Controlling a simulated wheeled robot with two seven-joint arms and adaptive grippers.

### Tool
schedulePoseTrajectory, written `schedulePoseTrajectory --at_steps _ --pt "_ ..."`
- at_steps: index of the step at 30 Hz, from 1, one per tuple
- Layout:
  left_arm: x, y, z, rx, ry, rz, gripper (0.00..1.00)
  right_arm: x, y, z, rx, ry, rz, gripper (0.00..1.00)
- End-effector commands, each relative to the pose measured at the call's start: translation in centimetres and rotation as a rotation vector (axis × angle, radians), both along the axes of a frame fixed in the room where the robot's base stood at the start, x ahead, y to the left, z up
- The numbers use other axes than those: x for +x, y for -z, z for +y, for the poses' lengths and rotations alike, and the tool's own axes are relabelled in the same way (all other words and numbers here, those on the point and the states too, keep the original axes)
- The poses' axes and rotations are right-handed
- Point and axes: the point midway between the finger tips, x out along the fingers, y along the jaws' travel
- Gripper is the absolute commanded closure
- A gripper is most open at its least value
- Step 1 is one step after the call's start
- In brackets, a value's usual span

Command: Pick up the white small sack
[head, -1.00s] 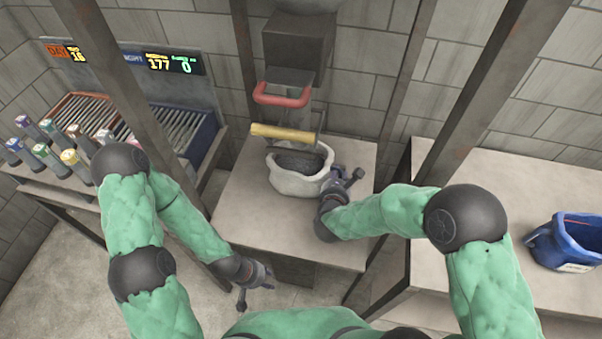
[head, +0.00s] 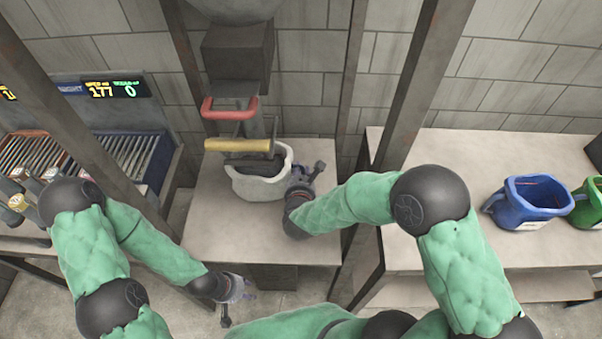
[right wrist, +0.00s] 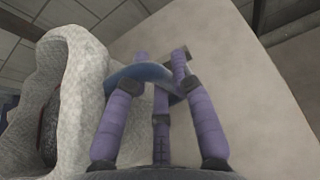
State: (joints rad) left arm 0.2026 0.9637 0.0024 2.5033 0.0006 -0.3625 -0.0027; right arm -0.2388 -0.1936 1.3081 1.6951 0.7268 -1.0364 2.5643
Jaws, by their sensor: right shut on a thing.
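The white small sack (head: 259,186) stands upright and open on the middle table, with dark grey material inside. It also fills the left of the right wrist view (right wrist: 75,95). My right gripper (head: 310,175) is at the sack's right side. In the right wrist view its purple fingers (right wrist: 165,75) are closed on a blue-grey flap, which looks like the sack's handle; its join to the sack is partly hidden. My left gripper (head: 238,300) hangs low in front of the table, away from the sack; its finger opening is too small to judge.
A dispenser with a red handle (head: 229,108) and a yellow handle (head: 238,146) overhangs the sack. Metal posts (head: 408,95) stand on both sides. A blue container (head: 530,200) and a green one (head: 590,203) stand on the right table. Tools and a slatted rack (head: 120,160) are at left.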

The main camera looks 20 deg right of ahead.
Motion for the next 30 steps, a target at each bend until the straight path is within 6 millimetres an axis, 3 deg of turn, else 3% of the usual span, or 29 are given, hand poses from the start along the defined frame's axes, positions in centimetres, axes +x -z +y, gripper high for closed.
schedulePoseTrajectory --at_steps 5,11,30 --pt "0.0 -0.5 0.0 0.000 0.000 0.000 0.60 0.2 -1.7 -0.1 0.005 0.004 -0.010 1.00" --pt "0.0 -0.7 0.0 0.000 0.000 0.000 0.60 -1.0 -1.5 0.4 0.002 0.001 -0.008 1.00" --pt "0.0 -1.9 0.0 0.000 0.000 0.000 0.60 -7.3 -1.5 2.2 0.002 0.000 -0.008 1.00"
